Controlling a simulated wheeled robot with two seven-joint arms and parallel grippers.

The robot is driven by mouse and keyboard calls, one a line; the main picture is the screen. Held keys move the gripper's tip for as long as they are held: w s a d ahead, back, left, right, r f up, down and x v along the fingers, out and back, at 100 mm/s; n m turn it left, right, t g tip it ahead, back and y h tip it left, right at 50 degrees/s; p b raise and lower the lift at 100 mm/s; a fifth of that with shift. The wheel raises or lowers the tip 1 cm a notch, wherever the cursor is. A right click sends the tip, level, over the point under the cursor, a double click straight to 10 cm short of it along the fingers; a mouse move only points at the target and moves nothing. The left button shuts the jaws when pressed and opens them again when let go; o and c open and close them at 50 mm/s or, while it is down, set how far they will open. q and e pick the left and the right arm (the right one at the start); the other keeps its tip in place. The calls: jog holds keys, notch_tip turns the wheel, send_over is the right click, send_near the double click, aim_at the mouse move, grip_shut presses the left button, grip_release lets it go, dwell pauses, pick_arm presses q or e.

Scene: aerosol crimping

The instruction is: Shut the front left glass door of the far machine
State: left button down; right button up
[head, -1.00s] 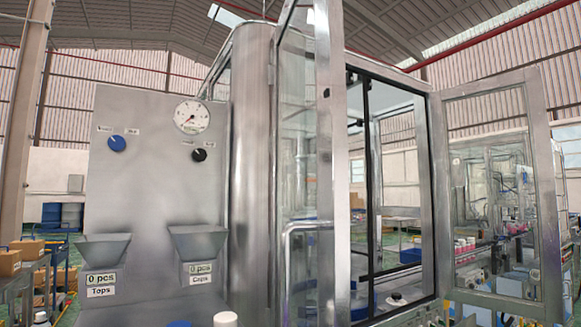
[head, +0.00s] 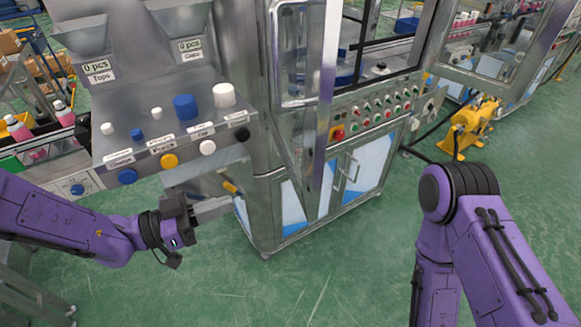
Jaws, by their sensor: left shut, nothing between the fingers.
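The far machine (head: 350,130) is a steel cabinet with a row of coloured buttons. Its front left glass door (head: 317,90) stands open, swung out towards me and seen nearly edge-on, with a bent bar handle on its left face. Its top is cut off by the picture's edge. My left gripper (head: 222,207) is shut and empty, low in front of the near panel, to the left of and below the door, and apart from it. My right arm comes in at the right, but its gripper is not in view.
The front right glass door (head: 500,50) also stands open. A near control panel (head: 165,130) with hoppers and several knobs juts out at the left. A yellow device (head: 467,128) stands on the floor at right. The green floor (head: 330,270) in front is clear.

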aim_at(307, 183)
pick_arm(q)
jog(key=d+r+m+p, duration=0.1)
jog(key=d, duration=0.3)
jog(key=w+d+r+m+g+p, duration=0.1)
jog(key=d+p, duration=0.1)
jog(key=d, duration=0.2)
jog(key=d+r+m+g+h+p, duration=0.1)
jog(key=d, duration=0.4)
jog(key=shift+w+d+r+p, duration=0.1)
jog(key=shift+w+r+p, duration=0.2)
jog(key=shift+w+p, duration=0.1)
jog(key=shift+d+f, duration=0.15)
jog(key=shift+d, duration=0.25)
pick_arm(e)
notch_tip(307, 183, up, 6)
jog(key=shift+f, duration=0.25)
